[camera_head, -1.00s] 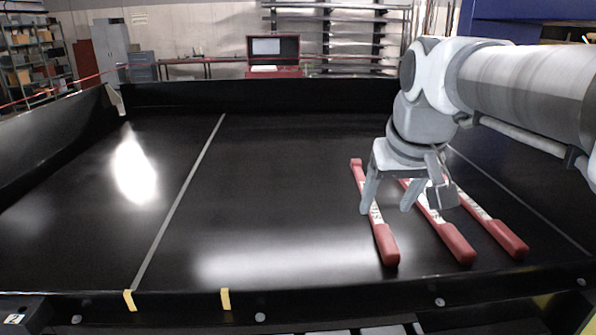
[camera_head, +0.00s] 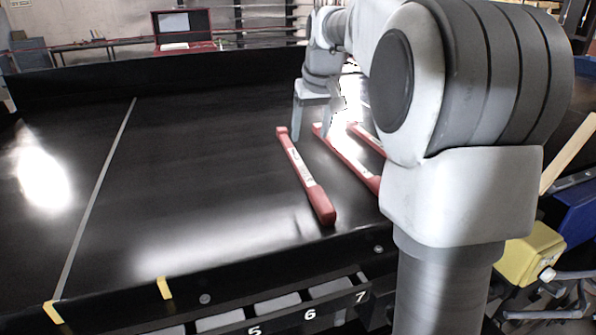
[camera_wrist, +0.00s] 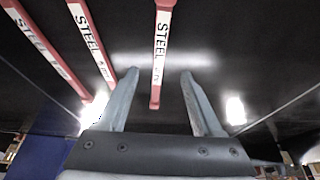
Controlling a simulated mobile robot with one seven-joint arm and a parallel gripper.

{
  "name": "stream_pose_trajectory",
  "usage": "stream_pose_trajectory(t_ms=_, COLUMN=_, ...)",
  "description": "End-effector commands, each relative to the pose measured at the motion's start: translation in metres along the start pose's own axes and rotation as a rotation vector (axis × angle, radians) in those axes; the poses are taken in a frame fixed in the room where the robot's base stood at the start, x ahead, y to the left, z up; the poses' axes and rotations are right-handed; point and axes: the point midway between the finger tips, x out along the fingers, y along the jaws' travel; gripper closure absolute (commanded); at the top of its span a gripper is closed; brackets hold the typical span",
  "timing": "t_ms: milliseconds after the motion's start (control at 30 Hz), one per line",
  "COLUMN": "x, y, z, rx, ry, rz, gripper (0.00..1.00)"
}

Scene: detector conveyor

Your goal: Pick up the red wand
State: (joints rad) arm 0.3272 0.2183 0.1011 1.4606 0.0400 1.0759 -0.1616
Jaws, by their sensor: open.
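Three red wands with white labels lie side by side on the black conveyor: a left wand (camera_head: 308,181), a middle wand (camera_head: 350,163) and a right wand (camera_head: 366,137), partly hidden by my arm. My gripper (camera_head: 311,128) is open and empty near the far ends of the wands. In the wrist view my gripper (camera_wrist: 157,78) points at one wand (camera_wrist: 160,52), whose narrow end shows between the fingers. It seems to be the left wand. The other two (camera_wrist: 91,40) (camera_wrist: 45,48) lie to its left there. Finger height above the belt is unclear.
The black conveyor belt (camera_head: 190,160) is clear left of the wands, with a grey line (camera_head: 97,195) across it. Low black walls edge it. Numbered bins (camera_head: 305,300) sit at the front. A yellow object (camera_head: 530,255) is at right.

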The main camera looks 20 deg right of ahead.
Motion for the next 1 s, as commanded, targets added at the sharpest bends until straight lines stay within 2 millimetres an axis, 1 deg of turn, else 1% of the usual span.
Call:
stream_pose_trajectory(t_ms=33, x=0.013, y=0.000, z=0.001, rx=0.000, ry=-0.005, rz=-0.001, gripper=0.32)
stream_pose_trajectory(t_ms=100, x=0.028, y=0.000, z=0.001, rx=0.000, ry=-0.005, rz=-0.001, gripper=0.32)
stream_pose_trajectory(t_ms=200, x=0.048, y=0.000, z=0.001, rx=0.000, ry=-0.004, rz=-0.001, gripper=0.32)
stream_pose_trajectory(t_ms=300, x=0.063, y=-0.001, z=0.001, rx=0.000, ry=-0.002, rz=-0.001, gripper=0.32)
stream_pose_trajectory(t_ms=400, x=0.072, y=0.000, z=0.001, rx=0.000, ry=-0.001, rz=-0.001, gripper=0.32)
stream_pose_trajectory(t_ms=567, x=0.082, y=0.000, z=0.002, rx=0.000, ry=-0.002, rz=-0.001, gripper=0.32)
stream_pose_trajectory(t_ms=800, x=0.117, y=0.000, z=0.005, rx=-0.001, ry=-0.004, rz=0.000, gripper=0.32)
stream_pose_trajectory(t_ms=900, x=0.125, y=0.000, z=0.005, rx=-0.001, ry=-0.001, rz=0.000, gripper=0.32)
stream_pose_trajectory(t_ms=1000, x=0.128, y=0.000, z=0.005, rx=0.000, ry=-0.001, rz=0.000, gripper=0.32)
